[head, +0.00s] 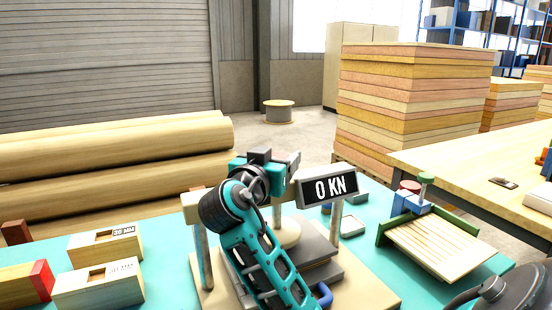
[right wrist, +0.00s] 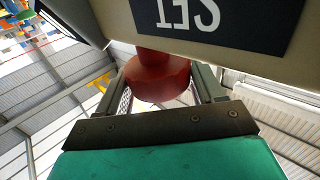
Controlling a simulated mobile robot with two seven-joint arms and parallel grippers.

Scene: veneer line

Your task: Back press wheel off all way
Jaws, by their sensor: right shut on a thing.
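The press stands in the middle of the head view on a beige base (head: 365,288), with a post (head: 203,258) on each side and a display (head: 328,188) reading 0 KN. My right gripper (head: 272,165) is at the top of the press. Its arm hides the wheel in the head view. In the right wrist view, a red press wheel (right wrist: 158,78) sits between the two fingers, and the gripper is shut on it. The beam beside it carries an upside-down SET label (right wrist: 208,14). A rounded pale part (head: 287,233) shows under the beam above grey plates (head: 322,250). My left gripper is not in view.
Wooden boxes (head: 100,287) stand on the teal table (head: 165,240) at left. A green-edged tray of slats (head: 440,248) stands at right. Logs (head: 110,145) and a stack of boards (head: 410,105) are behind. A blue handle (head: 323,295) is at the press's front.

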